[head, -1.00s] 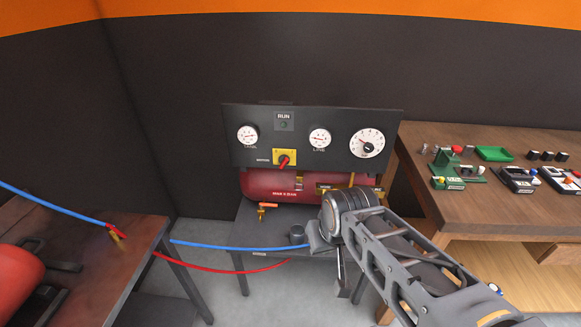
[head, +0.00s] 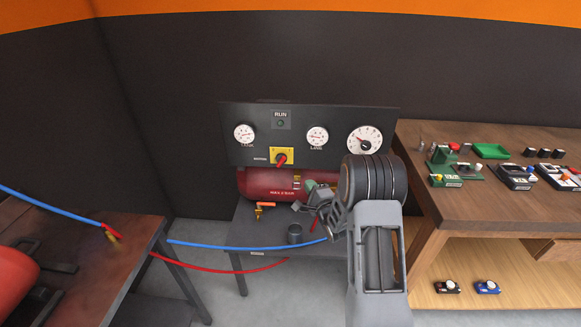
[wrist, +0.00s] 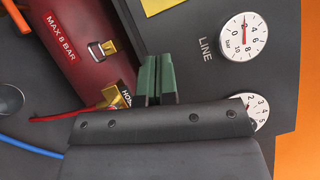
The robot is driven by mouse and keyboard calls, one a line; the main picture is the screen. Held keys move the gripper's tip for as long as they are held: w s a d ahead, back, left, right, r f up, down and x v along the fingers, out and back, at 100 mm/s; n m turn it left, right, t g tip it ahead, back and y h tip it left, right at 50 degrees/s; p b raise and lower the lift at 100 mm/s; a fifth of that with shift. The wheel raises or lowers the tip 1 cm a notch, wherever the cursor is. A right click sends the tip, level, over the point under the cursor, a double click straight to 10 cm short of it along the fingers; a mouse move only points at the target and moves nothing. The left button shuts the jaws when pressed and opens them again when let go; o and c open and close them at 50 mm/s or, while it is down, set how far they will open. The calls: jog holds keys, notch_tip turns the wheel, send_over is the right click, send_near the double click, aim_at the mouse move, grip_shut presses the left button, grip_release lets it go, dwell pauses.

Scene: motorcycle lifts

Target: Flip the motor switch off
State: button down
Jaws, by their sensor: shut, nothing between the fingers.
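The motor switch (head: 282,158) is a red knob on a yellow plate on the black panel (head: 340,120), left of the line gauge. A yellow corner, apparently its plate (wrist: 157,5), shows at the top edge of the wrist view; the knob is outside that view. My gripper (head: 310,186) is below and right of the switch, in front of the red tank, apart from the switch. In the wrist view its green fingers (wrist: 156,80) are together and empty.
The red tank (head: 262,184) with brass fittings sits under the panel on a dark stand. A grey cup (head: 295,234) stands in front. Blue (head: 215,246) and red (head: 215,269) hoses run left. A wooden bench (head: 470,195) with small devices stands right.

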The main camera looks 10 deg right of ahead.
jog(key=shift+s+d+f+m+t+y, duration=0.1)
jog(key=shift+s+f+m+t+y, duration=0.3)
jog(key=shift+f+m, duration=0.2)
jog(key=shift+s+d+f+m+t+y, duration=0.1)
jog(key=shift+s+f+m+t+y, duration=0.2)
jog(key=shift+f+m+t, duration=0.25)
jog(key=shift+w+a, duration=0.1)
jog(key=p, duration=0.2)
send_near(281, 160)
jog(key=w+d, duration=0.4)
jog(key=w, duration=0.1)
jog(key=shift+w+a+r+p, duration=0.4)
jog(key=shift+w+a+p, duration=0.1)
jog(key=shift+a, duration=0.25)
jog(key=shift+w+a+r+p, duration=0.45)
jog(key=shift+a, duration=0.35)
jog(key=shift+a+n+g, duration=0.15)
jog(key=shift+n+g, duration=0.1)
